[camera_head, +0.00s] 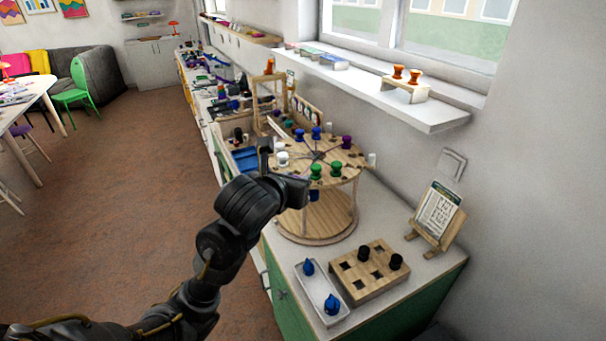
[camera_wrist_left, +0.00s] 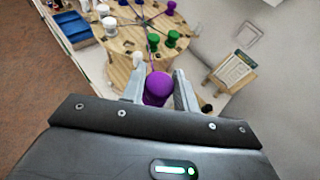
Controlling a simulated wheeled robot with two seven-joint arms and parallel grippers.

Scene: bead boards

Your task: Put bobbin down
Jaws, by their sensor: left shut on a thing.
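In the left wrist view, my left gripper (camera_wrist_left: 159,92) is shut on a purple bobbin (camera_wrist_left: 157,88), which sits between the two grey fingers. In the head view the left gripper (camera_head: 299,186) is at the near left edge of the round wooden two-tier stand (camera_head: 323,219). The held bobbin is hidden there behind my wrist. The stand's top carries white bobbins (camera_head: 283,158), green bobbins (camera_head: 315,171), blue bobbins (camera_head: 316,132) and a purple bobbin (camera_head: 347,142). I cannot tell the gap between the held bobbin and the stand. My right gripper is not in view.
A wooden block with square holes (camera_head: 376,288) holds black bobbins (camera_head: 396,262). A card on an easel (camera_head: 437,215) stands by the wall. A shelf (camera_head: 430,113) juts out above the counter.

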